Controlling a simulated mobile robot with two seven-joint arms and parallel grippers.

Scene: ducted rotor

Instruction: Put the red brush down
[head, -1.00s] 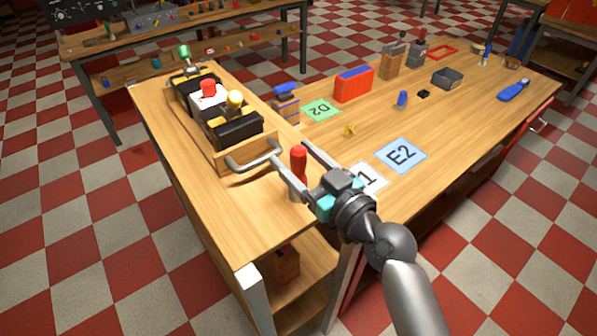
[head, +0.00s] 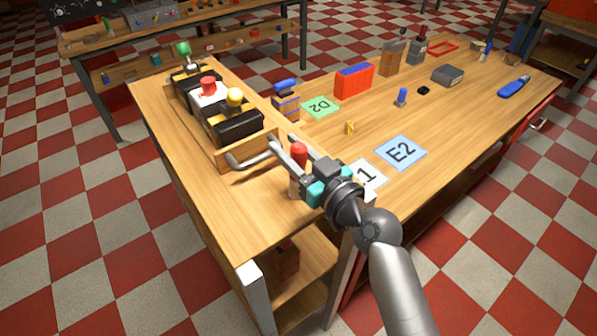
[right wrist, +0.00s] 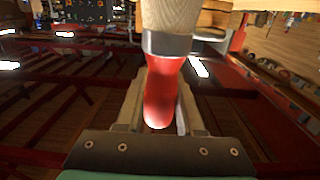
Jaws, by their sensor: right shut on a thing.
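The red brush shows its rounded red end (head: 299,152) upright between the fingers of my right gripper (head: 284,142). My right gripper is shut on the brush, over the near part of the table (head: 215,205). I cannot tell whether the brush touches the tabletop. My left gripper is not in view.
A wooden crate (head: 232,158) with a grey handle holds black-and-yellow items close to the gripper. A white mat ending in "1" (head: 370,176), a blue E2 mat (head: 401,152) and a green D2 mat (head: 320,107) lie right. The near left tabletop is clear.

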